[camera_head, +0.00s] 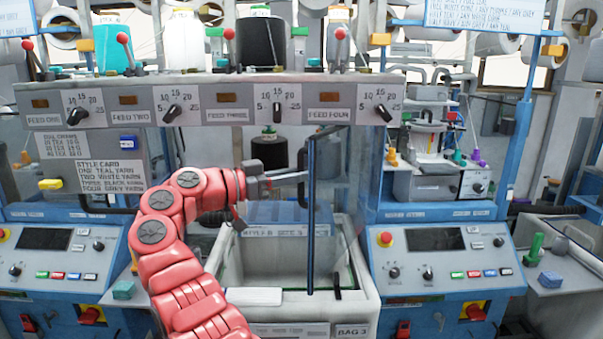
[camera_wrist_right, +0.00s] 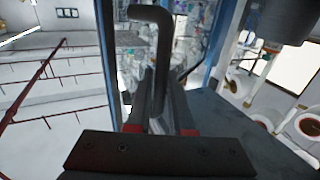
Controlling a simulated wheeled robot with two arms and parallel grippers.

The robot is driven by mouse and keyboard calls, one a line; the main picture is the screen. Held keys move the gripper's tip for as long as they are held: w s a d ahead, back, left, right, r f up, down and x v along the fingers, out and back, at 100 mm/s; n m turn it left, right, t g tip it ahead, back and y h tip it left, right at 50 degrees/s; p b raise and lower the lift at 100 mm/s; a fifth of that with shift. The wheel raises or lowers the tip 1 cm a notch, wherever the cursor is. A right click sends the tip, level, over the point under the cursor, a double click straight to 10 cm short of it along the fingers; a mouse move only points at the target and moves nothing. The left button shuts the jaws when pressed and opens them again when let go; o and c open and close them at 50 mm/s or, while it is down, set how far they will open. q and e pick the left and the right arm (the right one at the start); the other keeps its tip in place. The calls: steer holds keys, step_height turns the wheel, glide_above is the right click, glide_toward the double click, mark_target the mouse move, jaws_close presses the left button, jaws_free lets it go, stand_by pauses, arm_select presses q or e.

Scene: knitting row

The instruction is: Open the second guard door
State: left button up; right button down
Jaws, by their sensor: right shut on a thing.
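The guard door (camera_head: 343,190) is a clear panel with a dark blue frame edge, in the middle bay under the FEED THREE and FEED FOUR dials. It stands at an angle, its free edge out towards me and its other side by the bay's right post. A dark bent handle (camera_wrist_right: 152,45) is on its free edge; it also shows in the head view (camera_head: 303,160). My right gripper (camera_head: 290,178) is at this edge, reaching in from the left. In the wrist view my right gripper (camera_wrist_right: 163,105) is shut on the handle. My left gripper is out of view.
A pale open bin (camera_head: 265,297) marked BAG 3 sits below the door. Blue control consoles (camera_head: 440,265) flank the bay on both sides. A row of feed dials (camera_head: 225,103) runs above.

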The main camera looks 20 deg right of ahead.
steer(key=shift+s+d+r, duration=0.1)
steer(key=shift+d, duration=0.05)
steer(key=c, duration=1.1)
jaws_free()
steer(key=o, duration=0.3)
steer(key=shift+d, duration=0.3)
steer(key=shift+a, duration=0.15)
steer(key=shift+a, duration=0.1)
